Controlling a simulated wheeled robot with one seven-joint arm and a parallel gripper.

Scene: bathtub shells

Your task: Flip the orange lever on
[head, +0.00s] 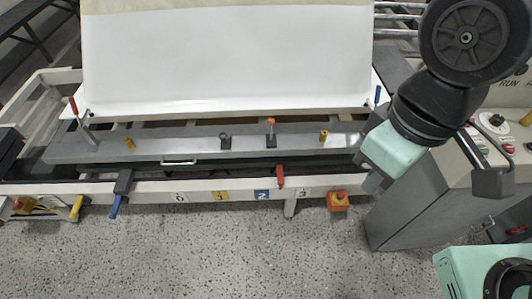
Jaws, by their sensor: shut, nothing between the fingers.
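The orange lever (270,123) is a short stick with an orange tip, standing about upright on a small dark base on the grey beam (195,146) of the machine. Whether it is on or off cannot be told. My gripper (370,184) is in the right half of the head view, at the end of my mint-green wrist. It is shut and empty, to the right of the lever and nearer the camera, clear of it. My wrist hides part of the beam's right end.
A dark knob (224,141) is left of the lever and a yellow peg (323,135) right of it. A red handle (280,176) is on the front rail. A white sheet (225,60) rises behind. A control cabinet (420,205) is at right, an orange box (338,201) below the rail.

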